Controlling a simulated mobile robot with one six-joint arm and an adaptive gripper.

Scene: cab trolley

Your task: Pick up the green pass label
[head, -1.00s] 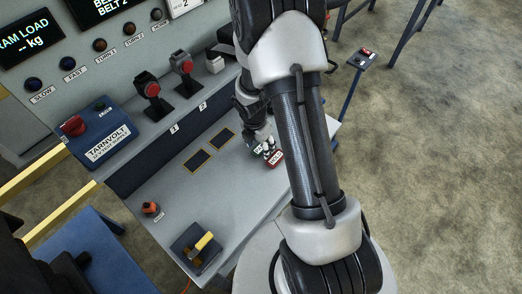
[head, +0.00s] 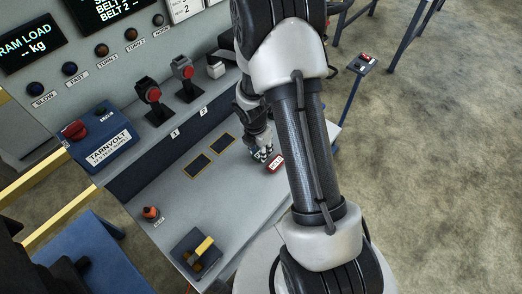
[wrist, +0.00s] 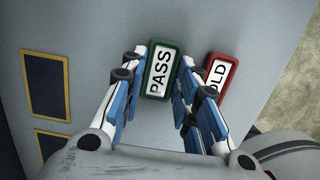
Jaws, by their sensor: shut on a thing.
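The green pass label (wrist: 161,70) is a green-rimmed block with a white face reading PASS. In the wrist view it sits between the two fingers of my gripper (wrist: 157,84), which is shut on it. In the head view my gripper (head: 262,154) is low over the grey desk, and the green label is mostly hidden by it. A red label (wrist: 220,76), reading "OLD" where visible, lies just right of the right finger. It also shows in the head view (head: 275,164). I cannot tell whether the green label is touching the desk.
Two yellow-framed dark rectangles (head: 198,166) lie on the grey desk (head: 184,195) left of my gripper. Two red-knobbed levers (head: 152,95) stand behind, beside a blue Tarnvolt box (head: 104,138). A yellow-handled switch (head: 197,254) is at the front.

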